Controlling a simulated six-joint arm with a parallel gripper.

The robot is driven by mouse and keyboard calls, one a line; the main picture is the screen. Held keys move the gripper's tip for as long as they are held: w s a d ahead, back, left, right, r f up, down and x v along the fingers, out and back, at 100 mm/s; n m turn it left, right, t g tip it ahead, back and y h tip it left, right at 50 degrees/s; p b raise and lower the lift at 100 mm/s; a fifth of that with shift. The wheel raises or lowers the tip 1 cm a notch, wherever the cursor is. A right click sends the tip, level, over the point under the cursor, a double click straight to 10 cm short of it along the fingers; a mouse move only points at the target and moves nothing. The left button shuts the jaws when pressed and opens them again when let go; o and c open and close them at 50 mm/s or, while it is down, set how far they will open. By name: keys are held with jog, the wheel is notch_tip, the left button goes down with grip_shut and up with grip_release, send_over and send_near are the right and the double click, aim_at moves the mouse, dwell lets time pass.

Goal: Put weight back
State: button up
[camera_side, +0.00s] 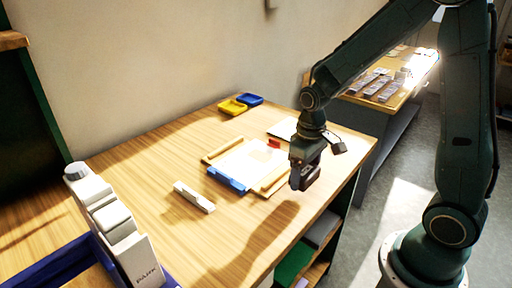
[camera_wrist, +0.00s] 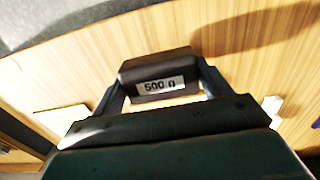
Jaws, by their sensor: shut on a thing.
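My gripper (camera_side: 304,165) hangs above the right edge of the wooden table (camera_side: 150,165) in the side view. It is shut on a dark block-shaped weight (camera_wrist: 155,68), which has a pale label reading "500 g" in the wrist view. The weight sits between both fingers and is held clear of the table, with a shadow on the wood to its left. In the side view the weight (camera_side: 309,178) shows as a dark block at the fingertips. I cannot tell where the weight's own place is.
A white sheet (camera_side: 243,163) lies left of my gripper, with wooden strips (camera_side: 222,149) and a blue piece (camera_side: 227,180) along its edges. A white bar (camera_side: 194,196) lies nearer the front. Yellow (camera_side: 232,107) and blue (camera_side: 250,99) trays stand behind. A white "PARK" model (camera_side: 143,262) stands at left.

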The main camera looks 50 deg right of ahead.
aim_at(306, 170)
jog(key=shift+f, duration=1.6)
jog(key=shift+f, duration=0.15)
jog(key=o, duration=1.3)
jog(key=shift+o, duration=0.2)
jog(key=shift+r, duration=6.15)
